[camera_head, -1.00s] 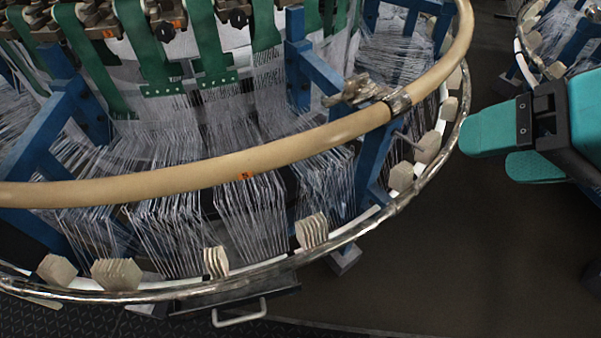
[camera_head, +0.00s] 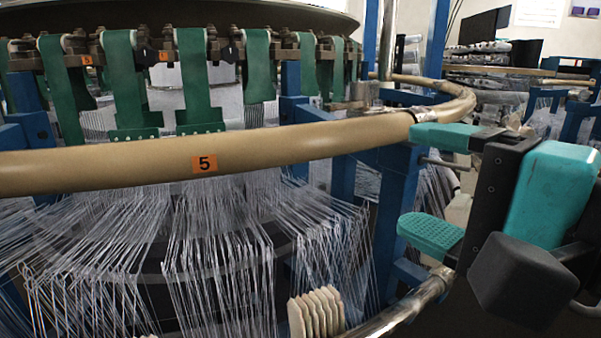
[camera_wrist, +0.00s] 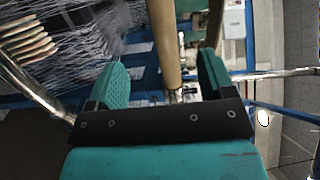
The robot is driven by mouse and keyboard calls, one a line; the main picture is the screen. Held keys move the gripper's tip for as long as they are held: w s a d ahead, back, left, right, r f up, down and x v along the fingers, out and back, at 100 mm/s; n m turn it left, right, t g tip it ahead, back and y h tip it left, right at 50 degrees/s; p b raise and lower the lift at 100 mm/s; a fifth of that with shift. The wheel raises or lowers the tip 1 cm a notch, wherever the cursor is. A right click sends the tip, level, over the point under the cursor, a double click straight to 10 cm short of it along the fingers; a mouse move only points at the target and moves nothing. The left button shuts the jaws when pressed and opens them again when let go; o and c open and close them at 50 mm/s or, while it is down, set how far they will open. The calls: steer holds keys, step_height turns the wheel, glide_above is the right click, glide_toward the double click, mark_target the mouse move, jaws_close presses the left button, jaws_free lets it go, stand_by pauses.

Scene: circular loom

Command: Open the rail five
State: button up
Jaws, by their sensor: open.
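Rail five is a thick tan tube (camera_head: 300,143) that curves across the head view, with an orange label marked 5 (camera_head: 205,163). It seems closed, meeting a metal joint near its right end (camera_head: 418,115). My gripper (camera_head: 438,185) is open and empty at the right of the head view, its teal fingers one above the other. The upper finger overlaps the rail's joint area in the picture; I cannot tell if they touch. In the wrist view, a tan tube (camera_wrist: 165,42) runs ahead, between the lines of the two open fingers (camera_wrist: 163,82).
Many white threads (camera_head: 215,260) hang below the rail. Blue frame posts (camera_head: 392,205) and a lower chrome rail (camera_head: 405,305) stand near my gripper. Green straps (camera_head: 195,80) hang behind the rail. Pale blocks (camera_head: 316,312) sit at the bottom.

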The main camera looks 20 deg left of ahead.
steer(key=p, duration=1.1)
glide_toward(316, 146)
steer(key=a, duration=0.1)
steer(key=p+x, duration=0.2)
steer(key=x, duration=0.4)
steer(key=p+x, duration=0.2)
steer(key=x, duration=0.4)
steer(key=shift+w+d, duration=0.15)
steer(key=shift+w, duration=0.1)
